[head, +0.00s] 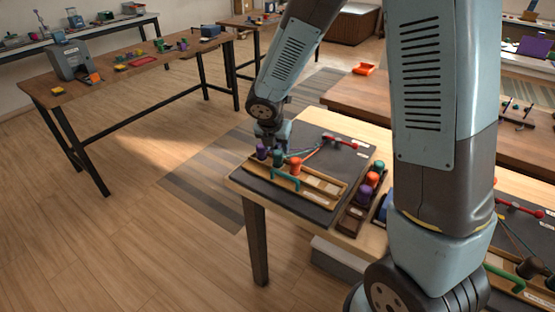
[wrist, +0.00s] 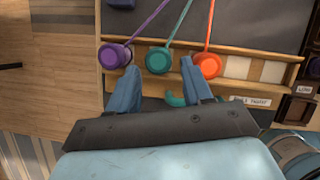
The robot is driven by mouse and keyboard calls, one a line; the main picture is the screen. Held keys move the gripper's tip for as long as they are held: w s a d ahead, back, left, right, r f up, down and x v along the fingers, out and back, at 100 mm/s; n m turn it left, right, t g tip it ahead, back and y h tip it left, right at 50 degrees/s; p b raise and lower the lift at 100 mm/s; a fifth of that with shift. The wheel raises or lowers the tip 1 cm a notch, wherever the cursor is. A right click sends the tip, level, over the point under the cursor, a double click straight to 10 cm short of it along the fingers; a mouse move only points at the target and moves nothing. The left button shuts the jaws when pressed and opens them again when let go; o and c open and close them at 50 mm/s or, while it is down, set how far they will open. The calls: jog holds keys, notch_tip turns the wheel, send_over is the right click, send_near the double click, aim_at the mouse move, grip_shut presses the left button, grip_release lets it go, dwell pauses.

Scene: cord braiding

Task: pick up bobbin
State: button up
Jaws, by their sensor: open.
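Three bobbins with cords stand in a row on a wooden braiding rack (wrist: 262,80): a purple bobbin (wrist: 112,55), a teal bobbin (wrist: 158,61) and an orange bobbin (wrist: 209,65). In the head view the purple bobbin (head: 262,151), the teal bobbin (head: 278,156) and the orange bobbin (head: 295,164) sit at the rack's left end. My gripper (wrist: 158,78) is open and empty, its two blue fingers just short of the row, with the teal bobbin in line with the gap between them. Whether the fingers are level with the bobbin cannot be told.
A teal handle (head: 285,178) stands at the rack's front, partly hidden in the wrist view. A dark holder (head: 352,215) with several spare bobbins lies to the right. A red bar (head: 340,142) gathers the cords at the back. Floor is open left of the table.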

aim_at(277, 152)
jog(key=shift+x, duration=2.4)
jog(key=shift+a, duration=0.15)
jog(key=shift+c, duration=0.4)
jog(key=c, duration=0.7)
